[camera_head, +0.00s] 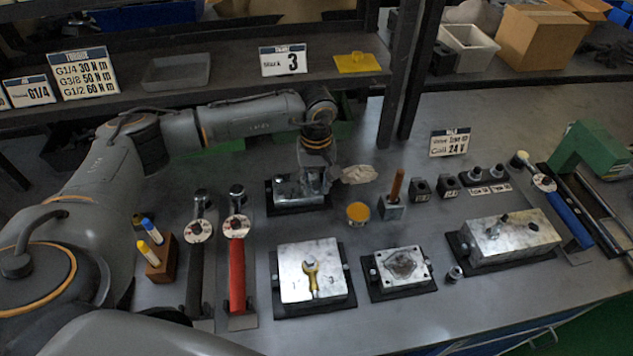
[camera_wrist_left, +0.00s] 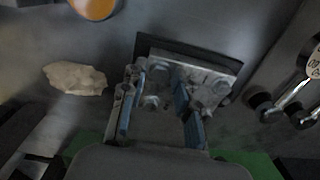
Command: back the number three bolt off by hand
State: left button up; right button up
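A metal block with several bolts (camera_head: 292,193) sits on a dark mat at the back of the bench. My left gripper (camera_head: 313,184) is over it, pointing down. In the left wrist view the block (camera_wrist_left: 212,75) lies beyond my gripper (camera_wrist_left: 158,95). Its two blue-padded fingers are apart. A bolt head (camera_wrist_left: 151,102) shows between them, nearer the left finger; I see no clear contact on both sides. Other bolts (camera_wrist_left: 221,87) show near the block's edges. I cannot read which bolt is number three. My right gripper is not in view.
A yellow-topped tin (camera_head: 358,212) and a crumpled cloth (camera_head: 358,174) lie right of the gripper. A red-handled torque wrench (camera_head: 237,265) lies left.

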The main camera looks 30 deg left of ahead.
pick_arm(q)
jog(key=shift+m, duration=1.2)
jog(key=shift+b, duration=0.3)
jog(key=shift+a, duration=0.1)
jog(key=shift+c, duration=0.2)
grip_shut()
jog(key=n, duration=1)
jog(key=shift+w+n, duration=0.1)
jog(key=shift+n, duration=0.2)
jog(key=n, duration=1.1)
